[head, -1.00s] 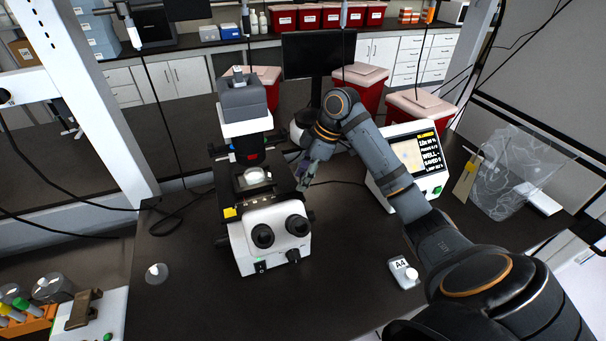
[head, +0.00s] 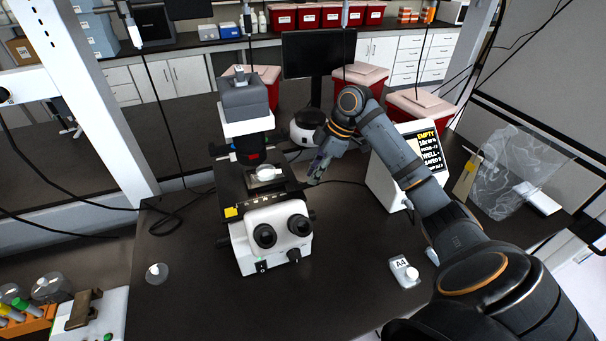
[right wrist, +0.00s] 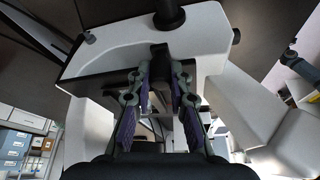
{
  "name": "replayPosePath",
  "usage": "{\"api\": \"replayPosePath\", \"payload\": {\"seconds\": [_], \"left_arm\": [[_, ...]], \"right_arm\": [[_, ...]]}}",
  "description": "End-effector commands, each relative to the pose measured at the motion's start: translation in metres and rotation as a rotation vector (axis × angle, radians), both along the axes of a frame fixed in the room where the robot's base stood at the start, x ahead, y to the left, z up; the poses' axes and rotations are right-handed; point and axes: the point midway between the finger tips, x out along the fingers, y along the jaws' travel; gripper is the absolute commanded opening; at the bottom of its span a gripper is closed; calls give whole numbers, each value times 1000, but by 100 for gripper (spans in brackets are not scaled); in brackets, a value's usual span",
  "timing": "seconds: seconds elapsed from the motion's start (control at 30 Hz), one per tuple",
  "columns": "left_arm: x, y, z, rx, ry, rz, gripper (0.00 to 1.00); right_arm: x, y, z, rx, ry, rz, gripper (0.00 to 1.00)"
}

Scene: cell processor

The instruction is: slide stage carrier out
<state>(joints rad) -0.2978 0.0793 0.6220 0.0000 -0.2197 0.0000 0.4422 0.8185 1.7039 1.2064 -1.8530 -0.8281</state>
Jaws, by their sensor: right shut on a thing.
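The microscope (head: 272,222) stands on the dark bench with its eyepieces facing me. The dark stage carrier (head: 282,188) lies on its stage and sticks out toward the right side. A small pale round piece (head: 266,174) sits on it under the objective. My right gripper (head: 313,180) is at the right side of the microscope, beside the carrier. In the right wrist view its fingers (right wrist: 160,95) are shut on a dark end piece (right wrist: 158,55), which looks like part of the carrier; the contact is partly hidden. My left gripper is not in view.
A display unit (head: 405,170) reading "EMPTY" stands right of the microscope, partly behind my right arm. A tag marked A4 (head: 403,270) lies on the bench. Red bins (head: 420,108) and a monitor (head: 318,55) stand behind.

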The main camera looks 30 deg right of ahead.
Motion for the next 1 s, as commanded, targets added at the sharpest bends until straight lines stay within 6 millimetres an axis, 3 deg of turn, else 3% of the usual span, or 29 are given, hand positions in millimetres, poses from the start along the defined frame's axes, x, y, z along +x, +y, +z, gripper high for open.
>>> {"api": "replayPosePath", "payload": {"seconds": [0.1,0.33,0.5,0.77,0.8,0.97,1.0], "left_arm": [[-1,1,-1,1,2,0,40],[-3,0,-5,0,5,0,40],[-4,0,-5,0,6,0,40],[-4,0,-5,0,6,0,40],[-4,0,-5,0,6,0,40],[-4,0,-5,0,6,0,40],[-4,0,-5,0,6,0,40]], "right_arm": [[-10,-40,0,-12,7,-9,0],[-22,-91,0,-7,4,-6,0],[-25,-104,1,-4,2,-4,0],[-25,-104,2,-3,0,-4,0],[-25,-104,2,-4,0,-4,20],[-25,-104,2,-3,1,-4,42],[-25,-103,2,-3,1,-4,42]]}}
